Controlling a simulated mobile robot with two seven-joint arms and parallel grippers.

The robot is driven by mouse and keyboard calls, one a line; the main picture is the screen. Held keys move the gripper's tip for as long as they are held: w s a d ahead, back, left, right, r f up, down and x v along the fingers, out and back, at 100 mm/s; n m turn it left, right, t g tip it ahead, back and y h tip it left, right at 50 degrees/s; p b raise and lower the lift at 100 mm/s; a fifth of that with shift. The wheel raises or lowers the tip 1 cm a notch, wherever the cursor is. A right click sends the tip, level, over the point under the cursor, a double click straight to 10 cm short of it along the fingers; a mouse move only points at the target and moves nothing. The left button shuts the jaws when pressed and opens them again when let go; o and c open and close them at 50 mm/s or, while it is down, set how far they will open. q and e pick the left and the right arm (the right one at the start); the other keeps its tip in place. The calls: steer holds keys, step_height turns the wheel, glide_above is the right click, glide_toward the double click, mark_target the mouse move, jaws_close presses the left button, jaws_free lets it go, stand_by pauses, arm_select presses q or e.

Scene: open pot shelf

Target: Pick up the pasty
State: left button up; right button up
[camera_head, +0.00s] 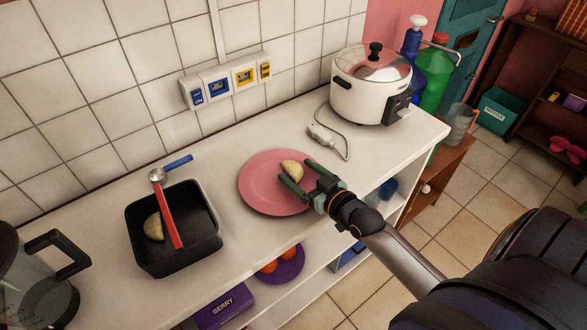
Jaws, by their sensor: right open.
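A pale half-moon pasty (291,168) lies on the pink plate (258,187) in the middle of the white counter. A second pale half-moon pasty (153,227) lies in the black square pan (150,262) to the left. My right gripper (295,171) reaches over the plate from the right, with its green fingers open. The tips lie on either side of the pasty on the plate in this view. I cannot tell whether they touch it or how high above the plate they are. My left gripper is not in view.
A white cooker (362,95) with a cord stands at the back right. A glass jug (35,285) is at the far left. Tiled wall (100,80) bounds the counter; a lower shelf holds a purple bowl (290,275).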

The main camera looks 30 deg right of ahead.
jaws_close()
stand_by(0.7)
